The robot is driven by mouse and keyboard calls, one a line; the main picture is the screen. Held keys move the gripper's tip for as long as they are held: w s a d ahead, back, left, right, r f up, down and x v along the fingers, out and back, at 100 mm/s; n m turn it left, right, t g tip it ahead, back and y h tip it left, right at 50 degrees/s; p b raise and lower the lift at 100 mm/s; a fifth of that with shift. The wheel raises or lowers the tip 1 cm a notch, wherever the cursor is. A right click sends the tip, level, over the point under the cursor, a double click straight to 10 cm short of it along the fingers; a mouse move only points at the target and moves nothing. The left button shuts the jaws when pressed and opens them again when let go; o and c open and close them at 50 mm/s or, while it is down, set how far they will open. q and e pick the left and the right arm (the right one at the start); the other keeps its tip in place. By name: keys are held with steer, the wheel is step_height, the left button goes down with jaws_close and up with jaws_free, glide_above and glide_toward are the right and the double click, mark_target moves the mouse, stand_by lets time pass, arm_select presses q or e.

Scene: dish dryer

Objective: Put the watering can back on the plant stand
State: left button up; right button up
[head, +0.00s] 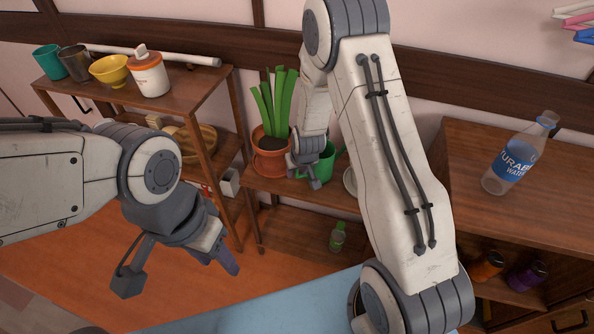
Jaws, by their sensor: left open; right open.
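The plant stand (315,197) is a low wooden shelf at the middle back. A green vessel (326,163), which looks like the watering can, stands on its top beside a potted plant (271,150). My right gripper and arm partly hide it. My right gripper (306,172) is open at the left side of the green vessel; I cannot tell whether they touch. My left gripper (180,268) is open and empty at the lower left, over the floor and well away from the stand.
A shelf (190,95) at the left holds cups, a yellow bowl (110,71) and a white jar (150,76). A small green bottle (338,237) is on the stand's lower level. A water bottle (515,158) stands on the right cabinet (470,150). A blue surface (270,305) lies in front.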

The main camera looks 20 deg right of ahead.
steer(key=shift+r, duration=0.2)
steer(key=p+v, duration=0.4)
steer(key=v, duration=0.8)
steer(key=s+a+r+n+g+y, duration=0.2)
steer(key=s+a+r+n, duration=0.2)
steer(key=s+a+r, duration=0.65)
steer(key=s+a+r+n+g, duration=0.1)
steer(key=s+r, duration=0.1)
steer(key=s, duration=0.5)
steer(key=s+a+r+n+g+h, duration=0.1)
steer(key=s+r+n, duration=0.1)
steer(key=s, duration=0.6)
steer(key=shift+s+a+r+g, duration=0.2)
steer(key=shift+s+a+g, duration=0.1)
steer(key=shift+r, duration=0.1)
step_height(320, 180, up, 11)
steer(key=p, duration=1.1)
